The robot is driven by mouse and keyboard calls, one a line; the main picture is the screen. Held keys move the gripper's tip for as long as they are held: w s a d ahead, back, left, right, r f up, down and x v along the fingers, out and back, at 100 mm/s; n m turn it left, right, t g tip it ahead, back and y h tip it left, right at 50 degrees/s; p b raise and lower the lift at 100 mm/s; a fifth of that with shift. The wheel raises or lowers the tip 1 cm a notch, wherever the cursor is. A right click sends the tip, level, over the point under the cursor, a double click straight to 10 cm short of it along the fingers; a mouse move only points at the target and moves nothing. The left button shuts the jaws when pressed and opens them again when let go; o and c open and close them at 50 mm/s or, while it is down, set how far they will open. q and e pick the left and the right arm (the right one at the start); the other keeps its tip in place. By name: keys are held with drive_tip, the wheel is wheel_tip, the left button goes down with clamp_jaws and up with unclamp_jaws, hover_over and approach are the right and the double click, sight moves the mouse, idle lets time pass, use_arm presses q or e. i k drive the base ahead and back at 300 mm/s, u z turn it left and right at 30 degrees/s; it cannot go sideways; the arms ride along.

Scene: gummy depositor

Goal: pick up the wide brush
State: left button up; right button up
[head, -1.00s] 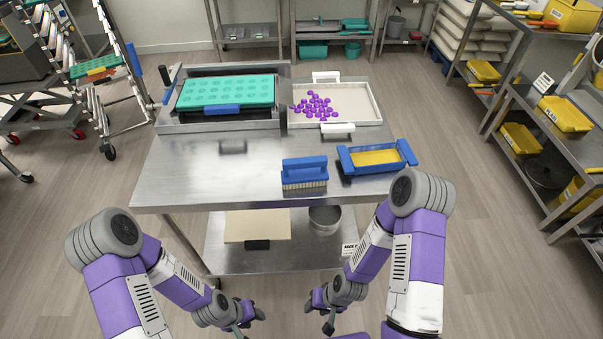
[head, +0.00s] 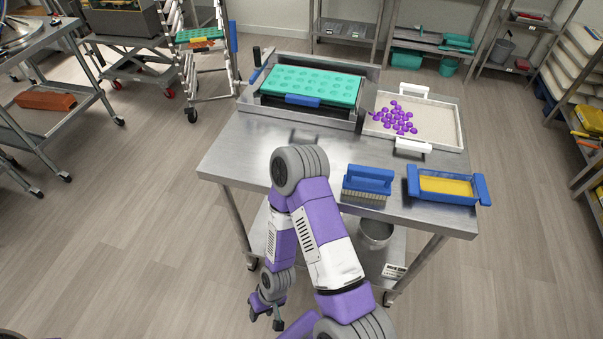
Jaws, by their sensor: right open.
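The wide brush (head: 368,181) has a blue handle and block with pale bristles pointing down. It stands near the front edge of the steel table (head: 245,150), left of the blue-framed tray. My right gripper (head: 266,314) is open and empty. It hangs low in front of the table, to the left of the brush in the picture and well apart from it. My right arm's elbow is raised beside the table's front edge, left of the brush. My left gripper is out of view.
A blue tray with yellow inside (head: 446,187) stands close to the right of the brush. Behind are a white tray (head: 445,122) with purple gummies and a teal mould (head: 312,86) in a steel machine. A metal pot (head: 375,233) sits on the lower shelf.

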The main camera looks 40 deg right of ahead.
sight(364, 182)
drive_tip(key=u, duration=0.85)
drive_tip(key=k, duration=1.1)
drive_tip(key=z, duration=1.65)
drive_tip(key=i, duration=0.3)
drive_tip(key=u, duration=0.05)
